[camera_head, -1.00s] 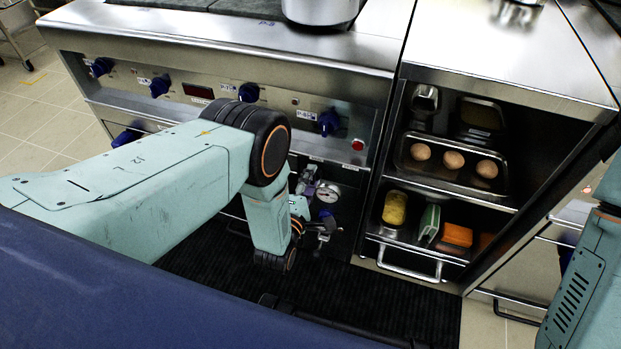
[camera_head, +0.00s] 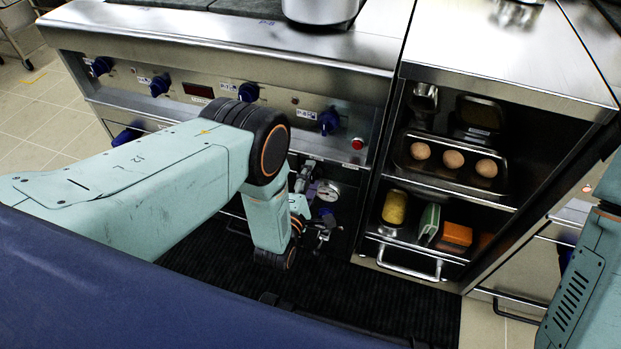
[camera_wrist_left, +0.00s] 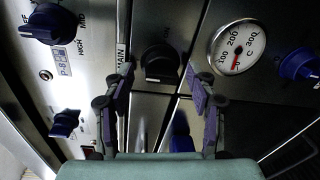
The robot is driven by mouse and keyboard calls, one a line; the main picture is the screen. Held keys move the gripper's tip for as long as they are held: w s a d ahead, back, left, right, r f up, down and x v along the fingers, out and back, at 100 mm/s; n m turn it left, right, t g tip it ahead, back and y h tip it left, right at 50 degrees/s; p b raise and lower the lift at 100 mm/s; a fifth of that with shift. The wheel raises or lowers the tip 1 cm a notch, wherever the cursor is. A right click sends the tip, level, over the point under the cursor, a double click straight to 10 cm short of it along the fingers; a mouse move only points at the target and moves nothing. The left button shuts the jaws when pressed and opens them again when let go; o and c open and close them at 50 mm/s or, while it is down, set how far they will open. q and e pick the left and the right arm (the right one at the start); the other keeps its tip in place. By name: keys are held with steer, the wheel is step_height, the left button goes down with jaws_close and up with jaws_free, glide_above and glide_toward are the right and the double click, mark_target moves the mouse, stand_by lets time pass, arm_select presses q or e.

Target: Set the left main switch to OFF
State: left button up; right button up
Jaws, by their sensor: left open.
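The main switch is a black knob (camera_wrist_left: 160,62) on the steel panel in the left wrist view. It has a "MAIN" label on one side and "ON" printed near it. My left gripper (camera_wrist_left: 159,78) is open, with one purple finger on each side of the knob. I cannot tell whether the fingers touch it. In the head view my left gripper (camera_head: 308,183) is at the lower front of the stove, beside the gauge, and the switch cannot be made out there. My right gripper is out of view; only part of my right arm shows at the right edge.
A round temperature gauge (camera_wrist_left: 237,47) is right of the switch, with a blue knob (camera_wrist_left: 298,66) beyond it. Blue stove knobs (camera_head: 329,121) and a red button (camera_head: 357,144) are above my left gripper. An open shelf unit (camera_head: 383,240) with eggs stands to the right.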

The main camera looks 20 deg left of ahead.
arm_select(q)
steer(key=s, duration=1.2)
steer(key=shift+a+r, duration=0.2)
steer(key=shift+r, duration=0.15)
steer(key=s+a+f+m+g+y, duration=0.1)
steer(key=s+a+f+m+g, duration=0.4)
steer(key=s+m+g, duration=0.4)
steer(key=s+r+m+g, duration=0.2)
steer(key=s+m+g, duration=0.2)
steer(key=s, duration=0.4)
steer(key=s+r+m+g, duration=0.2)
steer(key=s+m+g, duration=0.2)
steer(key=s, duration=0.5)
steer(key=m, duration=0.2)
steer(key=shift+a+m, duration=0.3)
